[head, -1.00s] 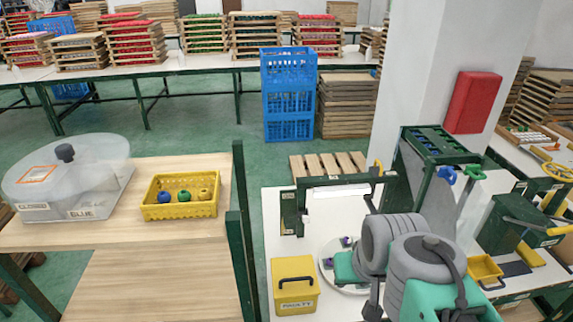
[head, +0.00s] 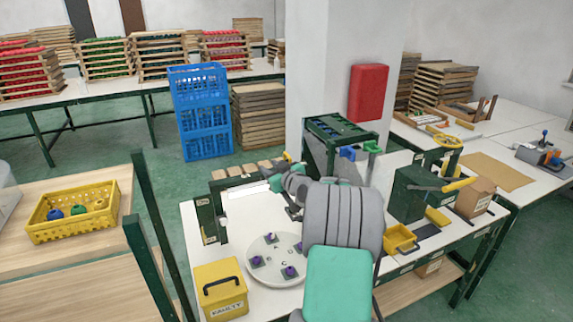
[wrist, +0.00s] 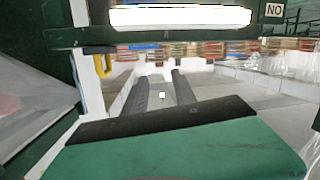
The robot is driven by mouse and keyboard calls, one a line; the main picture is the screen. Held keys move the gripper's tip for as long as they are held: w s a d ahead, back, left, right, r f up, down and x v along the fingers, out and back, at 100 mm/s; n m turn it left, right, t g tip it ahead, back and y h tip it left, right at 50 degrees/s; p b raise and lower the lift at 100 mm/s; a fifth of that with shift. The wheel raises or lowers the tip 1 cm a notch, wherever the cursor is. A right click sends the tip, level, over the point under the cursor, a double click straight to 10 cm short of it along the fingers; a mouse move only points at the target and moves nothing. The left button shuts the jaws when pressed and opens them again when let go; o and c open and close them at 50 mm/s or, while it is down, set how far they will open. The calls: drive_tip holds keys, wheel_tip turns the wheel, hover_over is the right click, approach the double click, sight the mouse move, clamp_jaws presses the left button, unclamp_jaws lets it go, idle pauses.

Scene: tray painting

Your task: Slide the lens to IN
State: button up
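The lit strip (wrist: 180,15) also spans the top of the wrist view, beside a label (wrist: 273,10) reading NO. I cannot pick out the lens or an IN mark for certain. A yellow hook-shaped handle (wrist: 103,66) hangs left of my fingers in the wrist view. My gripper (wrist: 160,84) has its two dark fingers apart, with nothing clearly held between them. In the head view my arm largely hides the frame's right end.
A round white turntable (head: 262,287) with several dark, purple-topped pieces lies before the frame. A yellow box (head: 221,290) stands left of it. A green rack (head: 340,130) stands behind my arm. Yellow trays (head: 400,239) and a dark green machine (head: 412,195) stand at right.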

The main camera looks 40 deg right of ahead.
sight(288, 155)
drive_tip(key=s+d+h, duration=0.1)
drive_tip(key=d, duration=0.1)
drive_tip(key=s+d+f+t, duration=0.1)
drive_tip(key=d, duration=0.2)
drive_tip(key=s+d+m+h, duration=0.1)
drive_tip(key=d, duration=0.2)
drive_tip(key=shift+d+f+t+h, duration=0.25)
drive_tip(key=shift+f+t+h, duration=0.05)
drive_tip(key=p+x, duration=0.2)
drive_tip(key=x, duration=0.5)
drive_tip(key=shift+w+d+r, duration=0.15)
drive_tip(key=shift+w+d, duration=0.1)
drive_tip(key=shift+w, duration=0.1)
drive_tip(key=shift+c, duration=0.2)
clamp_jaws()
drive_tip(key=shift+r, duration=0.15)
